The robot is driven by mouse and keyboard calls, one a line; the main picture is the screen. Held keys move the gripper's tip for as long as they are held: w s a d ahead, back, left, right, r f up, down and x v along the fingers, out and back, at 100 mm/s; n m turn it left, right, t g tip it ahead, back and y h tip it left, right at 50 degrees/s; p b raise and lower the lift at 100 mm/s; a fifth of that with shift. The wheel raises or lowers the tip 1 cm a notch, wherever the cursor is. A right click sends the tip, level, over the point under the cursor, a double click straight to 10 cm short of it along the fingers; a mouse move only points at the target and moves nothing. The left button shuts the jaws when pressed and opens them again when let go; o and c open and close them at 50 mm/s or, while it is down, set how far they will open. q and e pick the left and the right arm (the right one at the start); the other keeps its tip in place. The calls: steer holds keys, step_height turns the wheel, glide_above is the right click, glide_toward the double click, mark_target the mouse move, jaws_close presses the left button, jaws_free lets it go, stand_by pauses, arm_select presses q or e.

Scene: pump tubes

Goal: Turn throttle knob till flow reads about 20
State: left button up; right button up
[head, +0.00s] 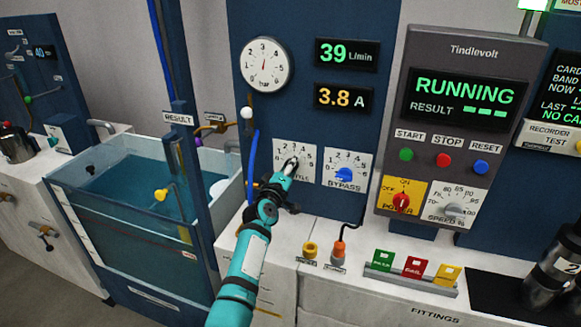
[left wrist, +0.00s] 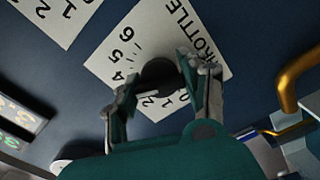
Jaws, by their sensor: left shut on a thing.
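My left gripper (head: 289,167) is at the white THROTTLE plate (head: 306,153) on the blue panel. In the left wrist view, the gripper (left wrist: 157,86) is shut on the dark throttle knob (left wrist: 158,72), one finger on each side. That view shows the plate (left wrist: 215,45) with its numbers, and a white pointer line by 1 and 2. In the head view the gripper hides most of the knob. The flow display (head: 347,54) reads 39 L/min in green. My right gripper is in neither view.
The blue BYPASS knob (head: 345,174) is close on the right. Below are a yellow fitting (head: 310,250) and an orange plug (head: 338,250) with a cable. A control box (head: 458,52) shows RUNNING. A water tank (head: 100,262) stands left.

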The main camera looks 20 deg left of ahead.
arm_select(q)
steer(key=n, duration=0.5)
steer(key=shift+f+n+p, duration=0.1)
steer(key=shift+n+p, duration=0.2)
steer(key=shift+p, duration=0.05)
stand_by(0.5)
steer(key=o, duration=1.2)
